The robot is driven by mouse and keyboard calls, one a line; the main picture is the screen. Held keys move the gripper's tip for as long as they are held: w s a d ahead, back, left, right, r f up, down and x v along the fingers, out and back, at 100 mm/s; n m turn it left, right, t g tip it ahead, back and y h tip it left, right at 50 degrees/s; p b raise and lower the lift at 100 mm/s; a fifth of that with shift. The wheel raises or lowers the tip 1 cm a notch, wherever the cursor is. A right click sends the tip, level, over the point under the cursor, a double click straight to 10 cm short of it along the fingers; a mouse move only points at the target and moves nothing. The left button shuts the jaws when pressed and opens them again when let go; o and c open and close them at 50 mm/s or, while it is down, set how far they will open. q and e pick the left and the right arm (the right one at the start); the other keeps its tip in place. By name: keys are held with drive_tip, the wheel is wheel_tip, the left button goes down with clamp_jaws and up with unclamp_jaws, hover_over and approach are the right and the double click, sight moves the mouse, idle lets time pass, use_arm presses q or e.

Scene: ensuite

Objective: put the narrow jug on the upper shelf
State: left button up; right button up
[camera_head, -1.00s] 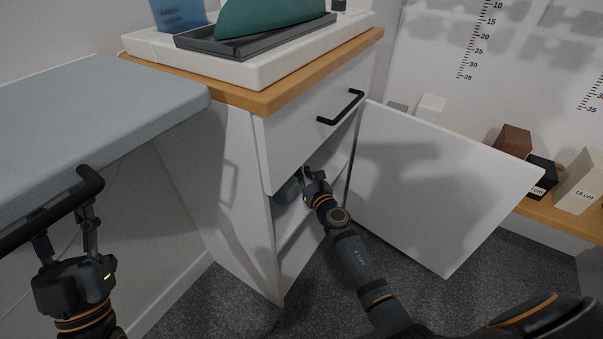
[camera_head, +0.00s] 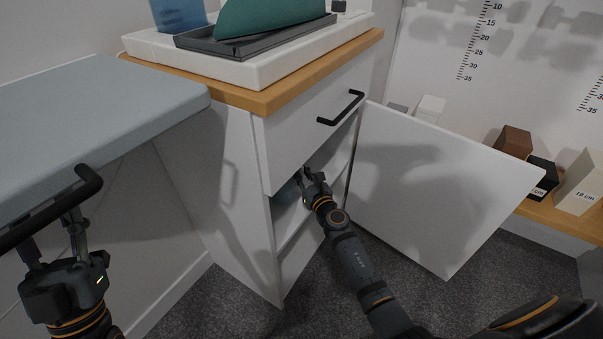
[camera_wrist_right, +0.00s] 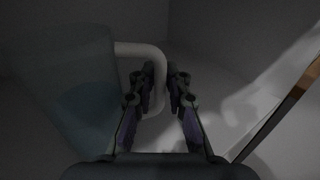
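The narrow jug (camera_wrist_right: 70,95) is a bluish translucent vessel with a pale looped handle (camera_wrist_right: 138,49), at the left of the right wrist view. My right gripper (camera_wrist_right: 161,78) has its fingers on both sides of the handle's upright part and looks shut on it. I cannot tell whether the jug's base touches the shelf.
The cabinet door (camera_head: 430,180) stands open on the right. A closed drawer (camera_head: 300,135) with a black handle is above the opening. A grey-blue bench top (camera_head: 90,110) is at the left. Boxes stand on a wooden ledge (camera_head: 550,220) at the right.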

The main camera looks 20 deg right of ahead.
drive_tip(key=shift+o, duration=1.3)
